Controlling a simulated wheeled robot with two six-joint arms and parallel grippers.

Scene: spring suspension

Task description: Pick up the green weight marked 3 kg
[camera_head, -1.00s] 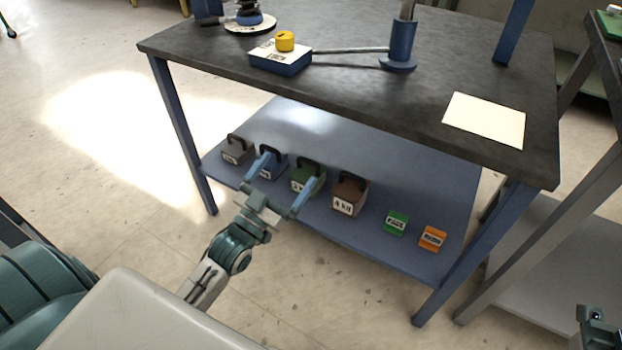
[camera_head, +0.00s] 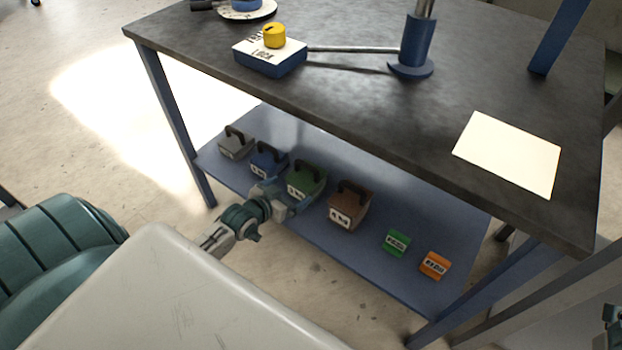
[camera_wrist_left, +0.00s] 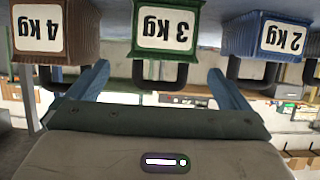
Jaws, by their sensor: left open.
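The green weight marked 3 kg (camera_head: 308,181) stands on the lower blue shelf, between a blue weight and a brown one. In the left wrist view it appears upside down, with its 3 kg label (camera_wrist_left: 165,30) facing the camera and its dark handle (camera_wrist_left: 160,76) between the fingers. My left gripper (camera_head: 287,194) is open in front of the green weight, one finger on each side of the handle in the wrist view. I cannot tell whether a finger touches it.
The blue 2 kg weight (camera_head: 268,162) and brown 4 kg weight (camera_head: 348,208) flank it closely. A grey weight (camera_head: 236,145), small green block (camera_head: 396,243) and orange block (camera_head: 434,265) share the shelf (camera_head: 440,215). The dark tabletop (camera_head: 360,105) overhangs them.

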